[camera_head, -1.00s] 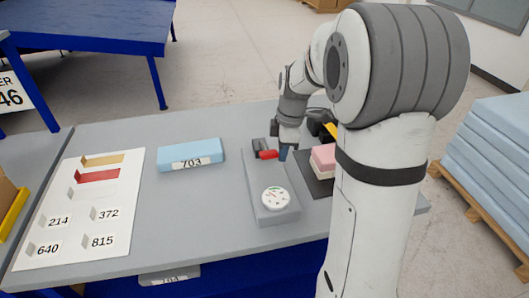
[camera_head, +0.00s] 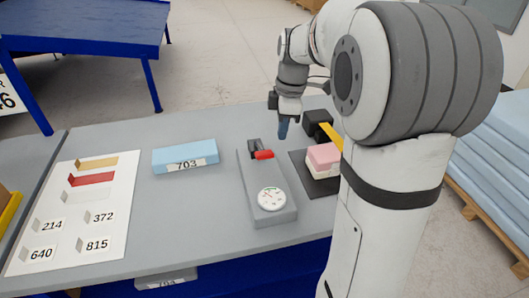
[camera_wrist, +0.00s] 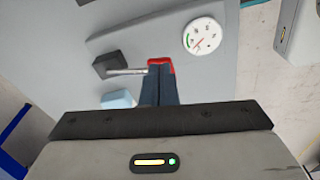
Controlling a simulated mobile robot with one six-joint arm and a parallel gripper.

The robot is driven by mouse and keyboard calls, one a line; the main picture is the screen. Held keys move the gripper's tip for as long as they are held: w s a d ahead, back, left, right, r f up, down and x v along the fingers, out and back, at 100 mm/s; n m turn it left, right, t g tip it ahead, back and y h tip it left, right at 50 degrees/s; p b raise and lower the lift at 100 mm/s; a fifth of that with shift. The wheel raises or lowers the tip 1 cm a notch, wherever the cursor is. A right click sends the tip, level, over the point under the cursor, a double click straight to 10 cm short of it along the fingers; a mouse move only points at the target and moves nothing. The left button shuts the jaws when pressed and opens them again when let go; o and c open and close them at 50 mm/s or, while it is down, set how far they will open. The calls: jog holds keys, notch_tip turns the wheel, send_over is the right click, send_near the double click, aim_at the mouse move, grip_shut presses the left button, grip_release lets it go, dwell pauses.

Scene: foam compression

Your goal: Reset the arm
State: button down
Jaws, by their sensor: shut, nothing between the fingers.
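My gripper (camera_head: 283,130) is raised above the back part of the grey table, behind the gauge device (camera_head: 272,213). In the wrist view its blue-grey fingers (camera_wrist: 158,85) are together with nothing between them. The gauge device has a round white dial and a red-tipped lever (camera_head: 263,155) at its far end. In the wrist view the red tip (camera_wrist: 161,62) shows just beyond the fingertips; I cannot tell the gap from that view, but the head view shows the gripper apart from it.
A blue foam block (camera_head: 185,155) labelled 703 lies left of the device. A white board (camera_head: 75,225) with number tags lies further left. A pink and white foam stack (camera_head: 323,158) stands on a dark plate to the right, partly hidden by my arm. A blue table (camera_head: 85,28) stands behind.

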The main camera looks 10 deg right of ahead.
dwell(0.4)
jog(key=s+a+f+m+t, duration=0.1)
jog(key=s+a+m, duration=0.1)
jog(key=s+m, duration=0.6)
jog(key=s+a+f+m+t+h, duration=0.1)
jog(key=s+a+m, duration=0.1)
jog(key=s+m, duration=0.5)
jog(key=s, duration=0.6)
jog(key=shift+f+m+t, duration=0.4)
jog(key=shift+w+r, duration=0.1)
jog(key=shift+w, duration=0.1)
jog(key=w+r+t, duration=0.1)
jog(key=w+r, duration=0.4)
jog(key=w, duration=0.4)
jog(key=w+r+t+b, duration=0.1)
jog(key=w+r, duration=0.5)
jog(key=w, duration=0.2)
jog(key=shift+w+a, duration=0.35)
jog(key=shift+w, duration=0.05)
